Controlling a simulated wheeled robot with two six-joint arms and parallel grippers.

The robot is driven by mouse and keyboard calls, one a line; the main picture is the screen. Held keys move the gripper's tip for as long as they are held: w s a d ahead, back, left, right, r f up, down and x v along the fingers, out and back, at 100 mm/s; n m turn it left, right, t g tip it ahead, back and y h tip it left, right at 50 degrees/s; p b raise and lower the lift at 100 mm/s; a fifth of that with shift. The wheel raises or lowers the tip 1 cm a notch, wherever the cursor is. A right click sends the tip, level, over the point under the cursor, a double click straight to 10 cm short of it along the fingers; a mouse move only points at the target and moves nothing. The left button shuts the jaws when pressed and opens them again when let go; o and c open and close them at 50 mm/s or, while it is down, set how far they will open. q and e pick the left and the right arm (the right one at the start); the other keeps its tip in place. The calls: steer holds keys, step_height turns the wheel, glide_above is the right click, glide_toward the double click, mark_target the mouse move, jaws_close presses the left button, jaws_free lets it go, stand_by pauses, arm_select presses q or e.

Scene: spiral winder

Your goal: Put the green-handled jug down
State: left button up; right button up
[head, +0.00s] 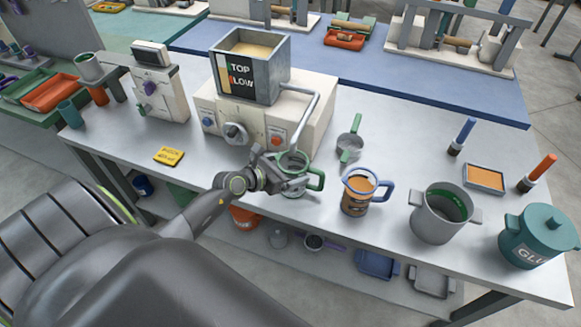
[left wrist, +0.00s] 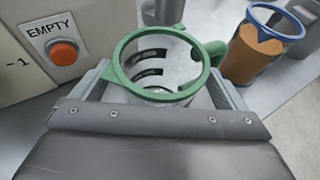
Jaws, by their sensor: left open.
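The green-handled jug (head: 291,188) is clear, with a green rim and handle and dark marks inside. It stands upright on the white table near its front edge, before the machine. My left gripper (head: 288,172) is at the jug, its fingers open on either side of it. In the left wrist view the jug's rim (left wrist: 160,58) shows between the two spread fingers, with its handle to the right. The jug looks empty. Its base is partly hidden by my gripper, so I cannot fully see its contact with the table. My right gripper is out of view.
A blue-handled jug with orange contents (head: 357,196) stands close on the right. The machine (head: 318,100) with its lever is just behind. A green-handled scoop (head: 350,145), a grey pot (head: 437,222) and a teal glue pot (head: 535,240) are further right. Table left of the gripper is mostly clear.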

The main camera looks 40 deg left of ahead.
arm_select(q)
steer(key=v, duration=1.1)
